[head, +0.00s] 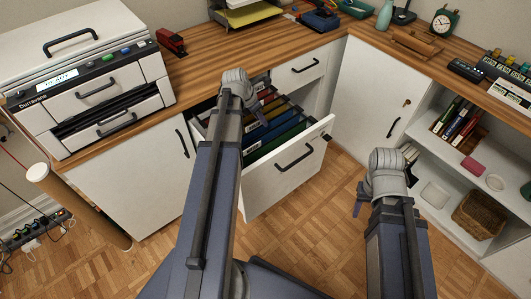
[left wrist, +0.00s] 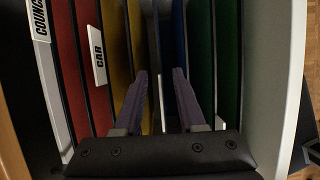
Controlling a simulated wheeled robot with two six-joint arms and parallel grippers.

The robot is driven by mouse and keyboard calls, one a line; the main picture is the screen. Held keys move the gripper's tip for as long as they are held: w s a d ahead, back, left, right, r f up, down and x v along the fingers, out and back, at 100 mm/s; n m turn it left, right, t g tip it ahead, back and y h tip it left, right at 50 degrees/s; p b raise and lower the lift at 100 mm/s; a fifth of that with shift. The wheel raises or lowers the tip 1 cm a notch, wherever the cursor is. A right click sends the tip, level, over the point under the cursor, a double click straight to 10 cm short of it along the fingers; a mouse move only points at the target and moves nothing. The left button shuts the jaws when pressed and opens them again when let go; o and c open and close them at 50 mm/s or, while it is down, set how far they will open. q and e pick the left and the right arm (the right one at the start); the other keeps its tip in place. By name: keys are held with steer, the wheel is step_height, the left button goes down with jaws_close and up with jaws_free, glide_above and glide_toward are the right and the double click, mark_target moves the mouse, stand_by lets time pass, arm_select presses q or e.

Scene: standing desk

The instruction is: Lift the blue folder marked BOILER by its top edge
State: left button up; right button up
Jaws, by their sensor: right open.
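The blue folder (head: 281,124) hangs in the open drawer between yellow and green ones. In the left wrist view the blue folder (left wrist: 179,30) is a narrow strip right of centre. No BOILER mark is readable on it. My left gripper (left wrist: 158,72) is open over the folders. Its two purple fingers stand apart, one by the yellow folder and one over the blue strip. I cannot tell how deep the fingertips reach. In the head view my left wrist partly hides the back folders. My right gripper (head: 361,198) is open and empty, right of the drawer, above the floor.
The pulled-out drawer (head: 288,177) also holds red, yellow (left wrist: 115,50) and green (left wrist: 202,50) folders; tabs read COUNCIL (left wrist: 38,18) and CAR (left wrist: 98,55). A printer (head: 95,75) stands on the left desk. Shelves (head: 460,165) stand at the right. Floor in front is clear.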

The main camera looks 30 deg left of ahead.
arm_select(q)
steer(key=b+x, duration=0.4)
steer(key=x, duration=0.1)
steer(key=shift+a+f+b, duration=0.1)
steer(key=shift+f+b, duration=0.3)
steer(key=shift+f, duration=0.05)
jaws_close()
stand_by(1.3)
